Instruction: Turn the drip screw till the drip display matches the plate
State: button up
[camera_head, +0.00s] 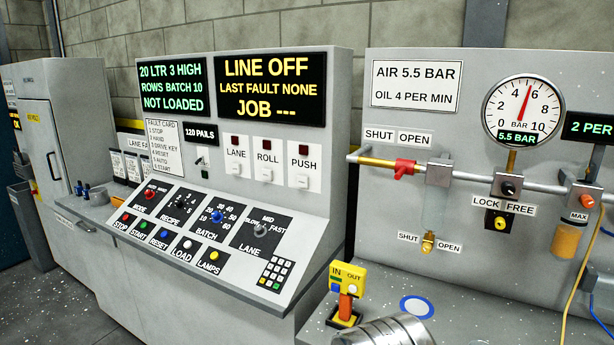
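The plate (416,85) on the grey panel reads AIR 5.5 BAR, OIL 4 PER MIN. The drip display (590,127) at the right edge shows green "2 PER"; the rest is cut off by the frame. My gripper is not in view.
A pressure gauge (523,110) reads 5.5 BAR. Yellow and blue hoses hang at the right. A yellow IN/OUT stand (347,280) and ridged metal cylinder (385,332) occupy the ledge.

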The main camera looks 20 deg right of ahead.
aim_at(586, 201)
jog(key=z, duration=2.05)
